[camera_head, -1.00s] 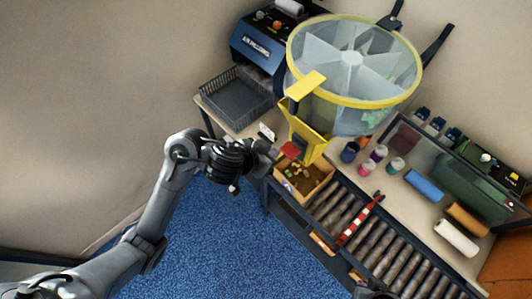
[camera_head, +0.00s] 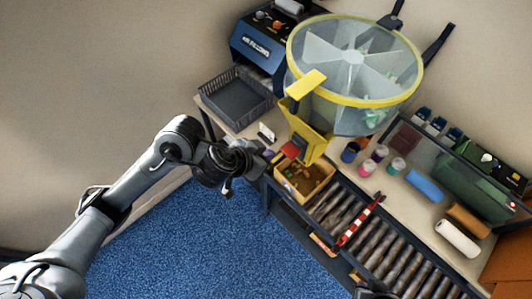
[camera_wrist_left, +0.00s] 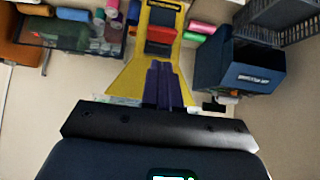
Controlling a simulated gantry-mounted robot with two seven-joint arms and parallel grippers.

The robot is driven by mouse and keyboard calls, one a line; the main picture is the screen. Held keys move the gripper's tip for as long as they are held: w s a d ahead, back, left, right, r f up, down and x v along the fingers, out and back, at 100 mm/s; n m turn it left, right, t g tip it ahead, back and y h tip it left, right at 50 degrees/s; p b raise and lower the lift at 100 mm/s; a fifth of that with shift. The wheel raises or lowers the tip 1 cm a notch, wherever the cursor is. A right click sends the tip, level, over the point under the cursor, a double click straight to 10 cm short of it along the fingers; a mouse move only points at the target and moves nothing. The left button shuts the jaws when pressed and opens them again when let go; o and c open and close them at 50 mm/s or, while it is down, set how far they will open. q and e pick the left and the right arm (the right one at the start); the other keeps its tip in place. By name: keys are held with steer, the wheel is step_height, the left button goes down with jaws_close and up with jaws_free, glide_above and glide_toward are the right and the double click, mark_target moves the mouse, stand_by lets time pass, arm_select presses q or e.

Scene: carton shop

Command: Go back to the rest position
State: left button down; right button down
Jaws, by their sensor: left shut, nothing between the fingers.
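My left gripper (camera_head: 262,160) is in the middle of the head view, at the table's near left edge, just left of the cardboard box (camera_head: 318,186). Its fingertips are small and dark there. In the left wrist view its two purple fingers (camera_wrist_left: 163,80) lie together, shut with nothing between them, in front of the yellow chute (camera_wrist_left: 140,72). My left arm reaches in from the lower left.
A clear drum with a yellow rim (camera_head: 350,100) stands above the yellow chute. A black mesh basket (camera_head: 236,98) and the blue air-pillow machine (camera_head: 258,45) are behind. A roller conveyor (camera_head: 390,250) runs lower right. Blue floor (camera_head: 215,250) is open in front.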

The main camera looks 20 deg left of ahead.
stand_by(0.6)
arm_select(q)
steer(key=s+d+f+n+g+h, duration=0.1)
steer(key=s+d+f+n, duration=0.2)
steer(key=s+f, duration=0.4)
steer(key=s+d+f+n+g+h, duration=0.1)
steer(key=s+d+f+n+g, duration=0.1)
steer(key=s+d+f, duration=0.45)
steer(key=s+a+m+y, duration=0.1)
steer(key=s+a+y, duration=0.1)
steer(key=a, duration=0.7)
steer(key=s+a+m+g+y, duration=0.1)
steer(key=s+a+y, duration=0.2)
steer(key=a, duration=0.5)
steer(key=shift+s+a+r+g, duration=0.2)
steer(key=shift+s+a+g, duration=0.15)
steer(key=shift+s, duration=0.3)
stand_by(1.1)
